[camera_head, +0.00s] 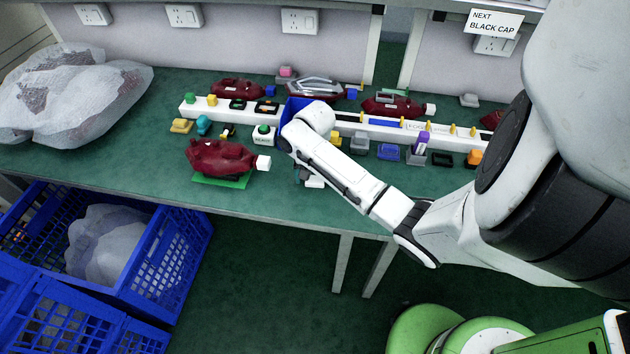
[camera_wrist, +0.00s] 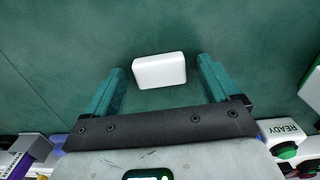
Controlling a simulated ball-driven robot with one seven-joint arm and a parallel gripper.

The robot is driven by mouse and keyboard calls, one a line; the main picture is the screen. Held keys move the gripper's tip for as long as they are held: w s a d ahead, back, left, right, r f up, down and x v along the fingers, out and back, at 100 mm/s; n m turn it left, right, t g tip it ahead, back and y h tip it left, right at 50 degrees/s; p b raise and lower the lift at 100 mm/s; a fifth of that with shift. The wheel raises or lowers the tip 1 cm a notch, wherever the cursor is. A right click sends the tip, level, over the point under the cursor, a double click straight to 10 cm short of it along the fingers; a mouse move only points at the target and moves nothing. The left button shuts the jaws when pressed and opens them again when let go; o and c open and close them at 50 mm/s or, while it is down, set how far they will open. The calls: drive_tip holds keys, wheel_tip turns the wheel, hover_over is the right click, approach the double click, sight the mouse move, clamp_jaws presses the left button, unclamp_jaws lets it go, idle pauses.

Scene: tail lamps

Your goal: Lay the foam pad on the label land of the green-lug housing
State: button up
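A small white block that looks like the foam pad (camera_wrist: 159,70) lies on the green bench top, between and slightly beyond my fingertips. In the head view the white pad (camera_head: 314,183) shows just below my forearm. My gripper (camera_wrist: 160,80) is open, with teal fingers apart on both sides of the pad and gaps to it. In the head view my gripper (camera_head: 297,174) is mostly hidden by my arm. A dark red housing (camera_head: 217,156) with a white end lies on a green plate (camera_head: 221,181), left of my gripper. I cannot make out a green lug or label land on it.
A white rail (camera_head: 205,108) with small coloured parts runs behind. More red housings (camera_head: 393,105) stand at the back. A READY button box (camera_head: 263,135) is near my gripper; its button also shows in the wrist view (camera_wrist: 287,150). Blue crates (camera_head: 180,240) stand below the bench.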

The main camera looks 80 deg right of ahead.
drive_tip(key=c, duration=1.1)
drive_tip(key=shift+o, duration=0.2)
drive_tip(key=shift+r, duration=0.15)
